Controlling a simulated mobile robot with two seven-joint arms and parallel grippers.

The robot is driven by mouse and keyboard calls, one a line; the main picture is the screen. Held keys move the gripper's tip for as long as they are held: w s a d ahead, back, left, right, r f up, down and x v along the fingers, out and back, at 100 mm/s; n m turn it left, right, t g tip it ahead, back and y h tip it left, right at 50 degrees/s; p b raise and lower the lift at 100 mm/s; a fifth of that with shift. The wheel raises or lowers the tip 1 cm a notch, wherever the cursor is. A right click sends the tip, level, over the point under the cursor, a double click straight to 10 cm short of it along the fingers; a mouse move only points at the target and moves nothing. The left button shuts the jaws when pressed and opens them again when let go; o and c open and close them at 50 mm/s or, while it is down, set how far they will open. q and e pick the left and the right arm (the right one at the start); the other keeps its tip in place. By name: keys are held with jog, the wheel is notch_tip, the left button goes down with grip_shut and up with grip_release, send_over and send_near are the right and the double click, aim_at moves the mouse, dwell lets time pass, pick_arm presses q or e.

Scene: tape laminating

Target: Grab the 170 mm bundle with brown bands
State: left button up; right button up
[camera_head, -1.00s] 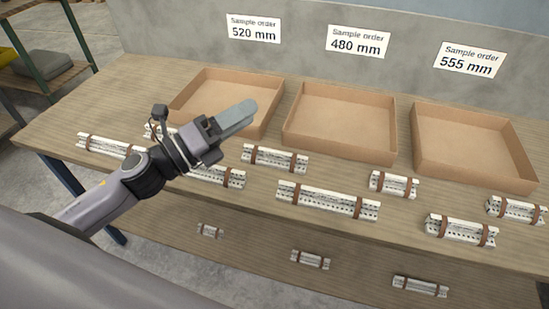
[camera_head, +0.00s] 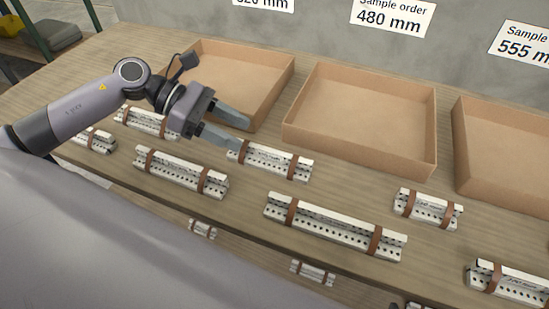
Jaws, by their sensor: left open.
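Several white perforated bundles with brown bands lie on the wooden table; their length marks are too small to read, so I cannot tell which is 170 mm. A middle-length bundle (camera_head: 272,160) lies in front of the boxes. My left gripper (camera_head: 243,135) is open and empty at this bundle's left end, one finger overlapping it in the picture; contact cannot be told. Other bundles are a longer one (camera_head: 335,225) in front, a short one (camera_head: 428,208) to the right, one (camera_head: 180,172) to the left, and one (camera_head: 150,121) partly behind my arm. My right gripper is out of view.
Three open cardboard boxes stand along the back: left (camera_head: 276,100), middle (camera_head: 360,155) and right (camera_head: 456,150). Signs hang above; the middle sign (camera_head: 393,15) reads 480 mm. More small bundles (camera_head: 313,271) lie lower, beyond the table's front edge. Bare wood separates the bundles.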

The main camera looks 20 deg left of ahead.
aim_at(268, 149)
pick_arm(q)
jog(key=shift+w+d+f, duration=0.1)
jog(key=shift+d, duration=0.4)
jog(key=p+x, duration=0.1)
jog(key=x, duration=0.4)
jog(key=shift+d+f, duration=0.25)
jog(key=shift+d, duration=0.1)
grip_shut()
